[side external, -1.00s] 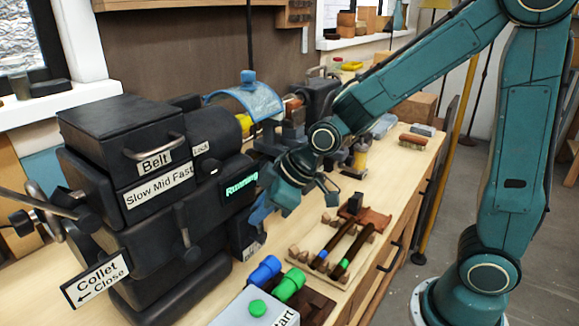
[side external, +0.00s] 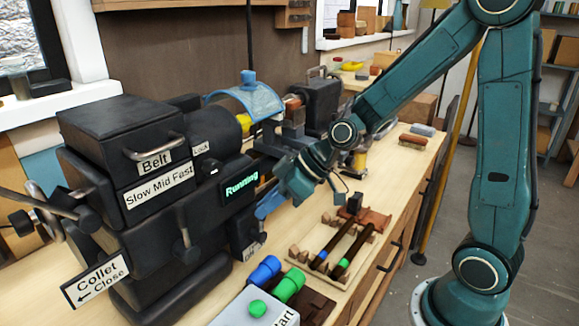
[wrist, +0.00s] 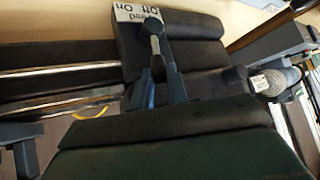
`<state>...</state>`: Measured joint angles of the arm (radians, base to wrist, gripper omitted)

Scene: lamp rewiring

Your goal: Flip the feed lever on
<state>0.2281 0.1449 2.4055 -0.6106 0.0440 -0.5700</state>
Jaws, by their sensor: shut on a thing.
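The feed lever (wrist: 154,43), a slim dark handle with a pale rounded end, stands on a black housing under an upside-down white label (wrist: 140,14) reading "Feed Off On" in the wrist view. My gripper (wrist: 160,78) is shut on the lever, with one blue finger on each side of it. In the side external view my gripper (side external: 267,206) is low beside the front of the black lathe (side external: 140,190), by the small black feed box (side external: 246,236). The lever itself is mostly hidden there, so its on or off position is hard to tell.
The lathe's display (side external: 241,187) glows green with "Running". A wooden rack with dark rods (side external: 340,250) lies right of my gripper. A control box (side external: 255,308) and blue and green cylinders (side external: 265,270) are in front. Bare bench shows between them.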

